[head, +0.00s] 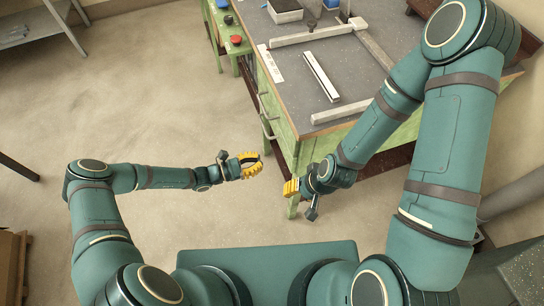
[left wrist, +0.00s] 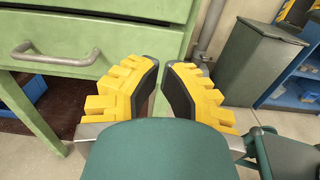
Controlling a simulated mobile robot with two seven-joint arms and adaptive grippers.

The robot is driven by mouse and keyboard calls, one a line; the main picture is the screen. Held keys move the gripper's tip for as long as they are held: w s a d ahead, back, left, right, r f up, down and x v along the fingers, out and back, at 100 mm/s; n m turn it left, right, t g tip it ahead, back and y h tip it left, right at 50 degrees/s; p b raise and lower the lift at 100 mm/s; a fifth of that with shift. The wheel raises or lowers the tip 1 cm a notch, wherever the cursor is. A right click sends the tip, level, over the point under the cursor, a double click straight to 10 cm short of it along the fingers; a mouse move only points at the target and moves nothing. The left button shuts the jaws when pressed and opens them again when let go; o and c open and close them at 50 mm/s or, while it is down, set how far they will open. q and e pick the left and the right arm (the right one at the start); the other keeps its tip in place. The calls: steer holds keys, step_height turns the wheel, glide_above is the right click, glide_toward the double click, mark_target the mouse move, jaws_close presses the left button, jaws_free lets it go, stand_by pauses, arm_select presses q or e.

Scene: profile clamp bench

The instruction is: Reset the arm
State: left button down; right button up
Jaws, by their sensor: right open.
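My left gripper (head: 258,164) hangs over the bare floor, left of the bench, with its yellow fingers pointing right in the head view. In the left wrist view its fingers (left wrist: 162,68) lean together towards the tips, with a narrow gap and nothing seen between them. How far they are open is unclear. My right gripper (head: 290,188) is open beside the bench's near left corner, pointing left towards the left gripper. I see nothing in it. The two grippers are apart, with a small gap of free space between them.
The green bench (head: 300,95) has a grey top with a frame of light profiles (head: 312,34) and a loose white-edged bar (head: 321,76). A drawer handle (left wrist: 55,55) juts out near my left gripper. A grey bin (left wrist: 258,62) stands beyond. The floor (head: 150,100) at left is clear.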

arm_select(q)
steer(key=shift+v, duration=1.95)
steer(key=s+m+g+y, duration=0.8)
steer(key=s+m, duration=0.3)
steer(key=s, duration=0.1)
steer(key=s+a+r+m+t+y, duration=0.1)
steer(key=a+r+m+t+y, duration=0.3)
steer(key=r+m, duration=0.3)
steer(key=shift+s+r+m+t+y, duration=0.3)
steer(key=shift+s+r+m+y, duration=0.1)
steer(key=shift+m+y, duration=0.35)
